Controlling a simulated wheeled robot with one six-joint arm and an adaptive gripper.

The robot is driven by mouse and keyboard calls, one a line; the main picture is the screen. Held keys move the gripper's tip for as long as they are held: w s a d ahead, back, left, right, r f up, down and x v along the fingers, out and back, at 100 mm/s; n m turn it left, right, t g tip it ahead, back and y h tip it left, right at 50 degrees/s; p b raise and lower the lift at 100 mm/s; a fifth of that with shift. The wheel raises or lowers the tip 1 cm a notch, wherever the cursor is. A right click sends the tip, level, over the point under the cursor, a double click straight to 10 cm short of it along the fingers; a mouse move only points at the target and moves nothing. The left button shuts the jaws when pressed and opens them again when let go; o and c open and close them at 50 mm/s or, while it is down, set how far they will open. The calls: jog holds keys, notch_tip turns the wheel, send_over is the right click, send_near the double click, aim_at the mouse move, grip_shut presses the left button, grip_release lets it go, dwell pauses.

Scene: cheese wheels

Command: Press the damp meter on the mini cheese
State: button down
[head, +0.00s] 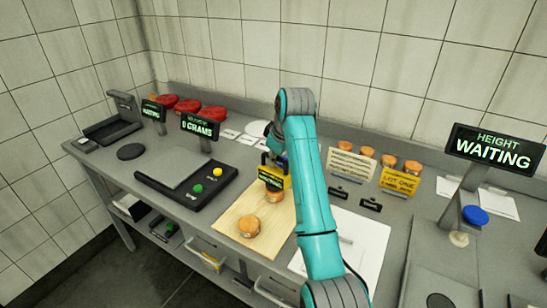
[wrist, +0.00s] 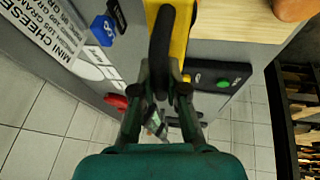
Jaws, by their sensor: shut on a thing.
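My gripper (wrist: 163,85) is shut on the black handle of the yellow damp meter (wrist: 181,35). In the head view the meter (head: 271,180), with a dark display showing small unreadable green text, is just above or against a mini cheese (head: 274,196) on the wooden board (head: 232,212). I cannot tell whether they touch. A second orange mini cheese (head: 249,226) lies nearer the front of the board. In the wrist view part of a cheese (wrist: 294,8) shows at the top right corner. The meter's lower end is hidden there.
Left of the board is a black scale (head: 187,180) with green and yellow buttons; its display (head: 200,126) reads 0 grams. Several orange cheeses (head: 389,160) stand behind at right, near yellow and cream signs. A height display (head: 494,147) reads WAITING. White sheets lie right of the board.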

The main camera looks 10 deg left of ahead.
jog(key=shift+f, duration=0.6)
dwell(1.1)
jog(key=shift+r, duration=4.1)
